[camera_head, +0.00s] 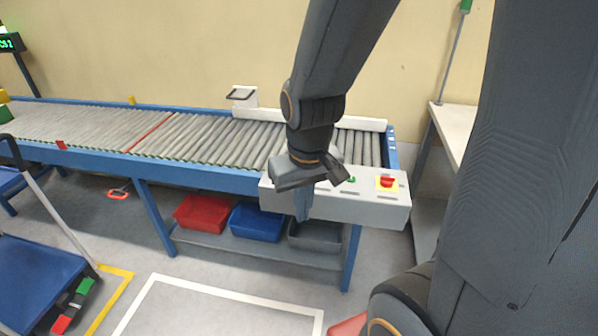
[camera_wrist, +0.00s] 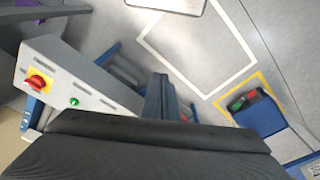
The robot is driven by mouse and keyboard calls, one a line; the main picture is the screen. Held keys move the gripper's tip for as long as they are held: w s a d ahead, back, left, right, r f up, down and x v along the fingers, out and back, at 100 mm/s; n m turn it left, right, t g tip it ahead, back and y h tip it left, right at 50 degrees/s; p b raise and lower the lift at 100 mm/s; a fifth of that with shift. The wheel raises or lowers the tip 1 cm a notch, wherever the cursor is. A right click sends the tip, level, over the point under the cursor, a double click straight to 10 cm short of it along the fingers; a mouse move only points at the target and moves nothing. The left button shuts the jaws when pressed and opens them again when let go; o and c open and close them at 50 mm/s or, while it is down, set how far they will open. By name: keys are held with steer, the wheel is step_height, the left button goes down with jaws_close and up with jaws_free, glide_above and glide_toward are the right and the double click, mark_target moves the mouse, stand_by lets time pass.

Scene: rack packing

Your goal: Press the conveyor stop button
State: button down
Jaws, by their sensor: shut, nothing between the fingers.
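A grey control box (camera_head: 370,208) is mounted at the near right end of the roller conveyor (camera_head: 220,140). On it, a red knob (camera_head: 387,182) sits on a yellow plate, with a green button (camera_head: 351,180) to its left. The wrist view also shows the red knob (camera_wrist: 38,82) and the green button (camera_wrist: 74,102). My gripper (camera_head: 303,214) is shut and empty, pointing down at the left part of the box. It hides that part, so any other button there cannot be seen. Whether the fingers touch the box cannot be told.
Red (camera_head: 203,212), blue (camera_head: 257,221) and grey bins (camera_head: 315,235) stand on the shelf under the conveyor. A blue cart (camera_head: 40,275) is at the left. A pale table (camera_head: 458,125) stands at the right. The floor in front has a white outlined area (camera_head: 235,298).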

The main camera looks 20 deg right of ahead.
stand_by(0.3)
steer(key=w+d+n+t+p, duration=0.2)
steer(key=w+d+n+t, duration=0.2)
steer(key=w+d+n, duration=0.4)
steer(key=w+d+n+t+p, duration=0.2)
steer(key=w+d+n, duration=0.7)
steer(key=n, duration=1)
steer(key=shift+w+r+t, duration=0.35)
steer(key=shift+w+t, duration=0.55)
steer(key=shift+w, duration=1.3)
steer(key=shift+d, duration=0.1)
step_height(320, 180, down, 7)
steer(key=b, duration=0.4)
steer(key=shift+b, duration=0.35)
steer(key=shift+f+b, duration=0.9)
steer(key=shift+b, duration=0.05)
steer(key=shift+f, duration=0.15)
